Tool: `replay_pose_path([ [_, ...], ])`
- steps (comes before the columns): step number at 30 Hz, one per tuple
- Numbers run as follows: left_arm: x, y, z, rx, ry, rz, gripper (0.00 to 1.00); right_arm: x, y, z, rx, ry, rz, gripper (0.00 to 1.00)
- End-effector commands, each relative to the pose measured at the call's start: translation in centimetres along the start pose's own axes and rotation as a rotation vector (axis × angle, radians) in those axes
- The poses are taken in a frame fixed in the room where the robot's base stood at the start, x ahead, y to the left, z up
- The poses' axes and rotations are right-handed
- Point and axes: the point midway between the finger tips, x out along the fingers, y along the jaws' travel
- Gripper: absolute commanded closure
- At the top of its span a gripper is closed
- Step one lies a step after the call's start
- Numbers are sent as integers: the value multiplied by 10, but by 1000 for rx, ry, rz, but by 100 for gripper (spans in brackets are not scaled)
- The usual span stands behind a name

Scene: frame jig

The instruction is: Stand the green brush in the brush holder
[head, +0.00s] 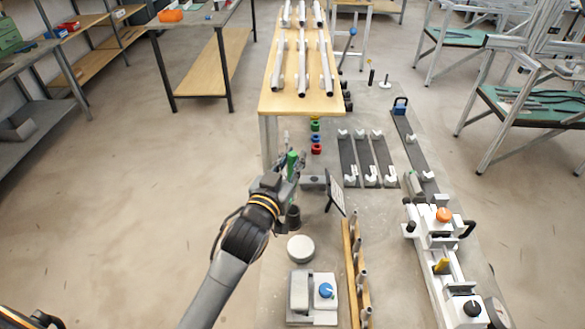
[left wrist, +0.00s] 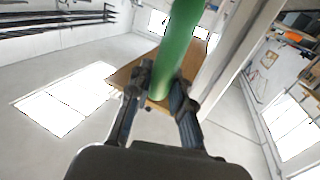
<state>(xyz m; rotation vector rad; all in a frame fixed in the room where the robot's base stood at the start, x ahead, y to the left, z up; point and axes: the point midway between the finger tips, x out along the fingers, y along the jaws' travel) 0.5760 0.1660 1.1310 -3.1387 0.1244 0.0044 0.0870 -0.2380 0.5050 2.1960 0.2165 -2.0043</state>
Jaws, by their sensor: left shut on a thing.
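The green brush (head: 292,159) is upright in my left gripper (head: 290,173), above the bench. In the left wrist view the brush's green body (left wrist: 178,45) rises from between the two fingers (left wrist: 160,92), which are shut on it. A dark round cup (head: 293,216), which looks like the brush holder, stands on the bench just below my gripper in the picture. The gripper and brush are apart from the cup. The gripper partly hides the cup's surroundings, and the brush's lower end is hidden. My right gripper is not in view.
A white round disc (head: 301,248) and a grey box with a blue knob (head: 326,290) stand nearer. A dark tilted panel (head: 335,193) and a wooden rack with pegs (head: 355,270) are to the right. Coloured pieces (head: 316,138) stand behind. A wooden table (head: 303,102) holds metal bars.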

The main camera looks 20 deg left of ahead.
Motion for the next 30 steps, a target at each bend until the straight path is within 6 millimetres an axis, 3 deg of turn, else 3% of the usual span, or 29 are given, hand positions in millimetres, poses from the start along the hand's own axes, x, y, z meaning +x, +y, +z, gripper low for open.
replay_pose_path([
  [9,20,-9,26,0,0,0,100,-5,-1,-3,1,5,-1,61],
  [15,19,-8,51,-2,-1,0,100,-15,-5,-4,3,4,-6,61],
  [26,19,-8,57,-1,2,1,100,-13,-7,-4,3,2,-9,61],
  [27,19,-8,58,-1,2,1,78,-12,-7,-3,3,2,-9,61],
  [30,19,-8,57,-1,2,1,57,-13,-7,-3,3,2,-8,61],
])
